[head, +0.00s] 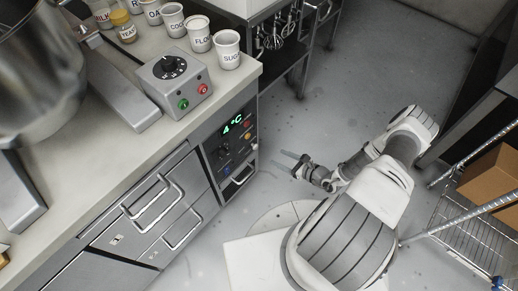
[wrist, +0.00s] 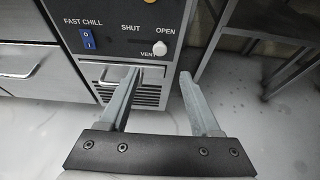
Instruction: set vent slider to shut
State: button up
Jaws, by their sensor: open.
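The vent slider's white knob (wrist: 159,48) stands at the right, under the word OPEN, on the dark control panel (wrist: 122,30) in the wrist view. The word SHUT is to its left and VENT is just below. My gripper (wrist: 157,82) is open and empty, its two fingers pointing at the panel just below the knob, apart from it. In the head view my gripper (head: 287,164) is in front of the panel, to the right of the fridge unit. The panel in the head view (head: 230,132) shows a green 4 °C display; the slider is too small to tell there.
A blue FAST CHILL switch (wrist: 87,39) is left of the slider. A vent grille (wrist: 145,95) is below the panel. Drawers with bar handles (head: 155,205) are to the left. A control box (head: 174,82) and labelled cups (head: 228,50) stand on the counter. A wire rack (head: 450,215) is at the right.

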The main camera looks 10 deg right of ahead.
aim_at(256, 148)
jog(key=b+x, duration=0.1)
jog(key=x, duration=1.1)
jog(key=shift+w+b, duration=0.2)
jog(key=shift+b, duration=0.15)
jog(key=shift+a, duration=0.15)
grip_shut()
dwell(0.6)
